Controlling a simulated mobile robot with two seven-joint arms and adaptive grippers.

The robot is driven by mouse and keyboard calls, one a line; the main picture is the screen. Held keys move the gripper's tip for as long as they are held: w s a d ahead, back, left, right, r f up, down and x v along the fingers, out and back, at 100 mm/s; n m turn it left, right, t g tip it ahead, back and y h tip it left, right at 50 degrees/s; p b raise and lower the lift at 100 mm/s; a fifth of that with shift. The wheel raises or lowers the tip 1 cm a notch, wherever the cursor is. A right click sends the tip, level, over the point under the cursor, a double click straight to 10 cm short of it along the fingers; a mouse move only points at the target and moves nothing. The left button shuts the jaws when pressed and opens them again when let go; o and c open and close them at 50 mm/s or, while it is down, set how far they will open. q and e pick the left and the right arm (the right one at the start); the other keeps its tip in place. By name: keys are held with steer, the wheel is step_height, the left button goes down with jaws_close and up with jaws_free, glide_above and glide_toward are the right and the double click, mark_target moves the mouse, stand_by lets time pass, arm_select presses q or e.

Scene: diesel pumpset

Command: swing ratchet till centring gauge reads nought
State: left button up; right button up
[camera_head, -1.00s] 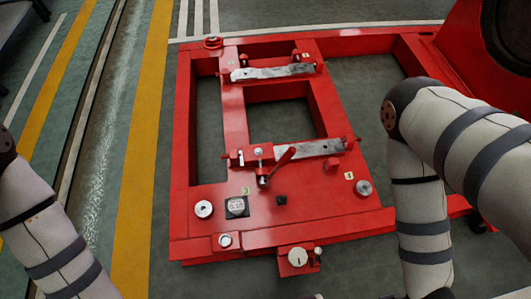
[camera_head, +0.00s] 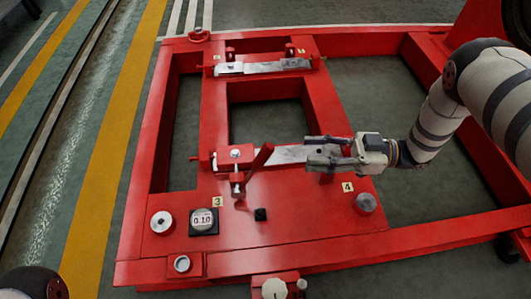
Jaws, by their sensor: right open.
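The ratchet is a grey head with a red handle (camera_head: 261,158) tilted up to the right, at the left end of the near metal bar (camera_head: 286,154) on the red frame. The centring gauge (camera_head: 203,221) is a square black-edged dial in front of it and appears to read 0.10. My right gripper (camera_head: 312,155) is open over the right part of the near bar, its fingers pointing left. A gap separates it from the red handle. It hides the bar's right end. Only a piece of my left arm shows at the bottom left; its gripper is out of view.
A second metal bar (camera_head: 263,67) lies across the frame farther back. Number tags mark the frame. Green floor shows through its openings.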

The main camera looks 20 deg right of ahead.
mark_target(273, 151)
steer(key=b+x, duration=0.1)
steer(key=x, duration=1)
steer(key=shift+a, duration=0.1)
jaws_close()
